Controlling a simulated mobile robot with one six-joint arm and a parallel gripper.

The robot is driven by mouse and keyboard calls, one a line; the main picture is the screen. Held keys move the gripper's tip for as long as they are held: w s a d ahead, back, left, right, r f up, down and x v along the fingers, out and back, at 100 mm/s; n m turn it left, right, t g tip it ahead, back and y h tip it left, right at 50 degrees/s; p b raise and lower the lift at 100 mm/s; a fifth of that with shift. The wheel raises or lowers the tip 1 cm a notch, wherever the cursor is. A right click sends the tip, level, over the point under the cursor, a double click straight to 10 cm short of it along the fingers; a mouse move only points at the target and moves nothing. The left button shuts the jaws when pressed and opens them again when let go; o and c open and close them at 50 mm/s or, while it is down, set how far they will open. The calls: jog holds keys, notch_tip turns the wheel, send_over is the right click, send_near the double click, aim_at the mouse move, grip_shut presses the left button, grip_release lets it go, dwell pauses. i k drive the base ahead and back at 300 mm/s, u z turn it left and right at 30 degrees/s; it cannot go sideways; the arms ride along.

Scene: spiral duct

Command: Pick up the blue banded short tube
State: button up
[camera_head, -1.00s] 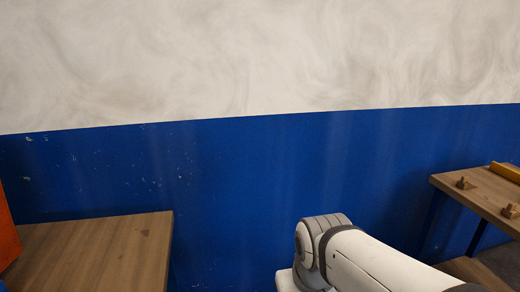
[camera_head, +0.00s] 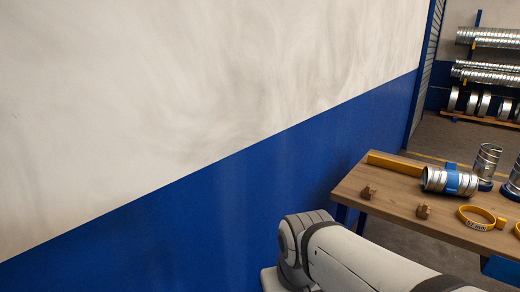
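A short silver tube with a blue band (camera_head: 452,181) lies on its side on the wooden table (camera_head: 388,190) at the right. Its blue band wraps around the middle, with a blue piece sticking up at the top. My white arm shows at the bottom centre, below and left of the table and apart from the tube. My gripper is not in view.
Small wooden blocks (camera_head: 423,211), a yellow bar (camera_head: 395,163) and a yellow ring (camera_head: 478,217) lie on the table. An upright silver tube (camera_head: 487,161) stands behind, and another is cut off at the right edge. Racks of silver ducts (camera_head: 487,75) stand far back. A blue and white wall fills the left.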

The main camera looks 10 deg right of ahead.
aim_at(448, 181)
jog(key=z, duration=0.85)
jog(key=i, duration=1.1)
jog(key=z, duration=0.9)
jog(key=i, duration=0.8)
jog(key=z, duration=0.35)
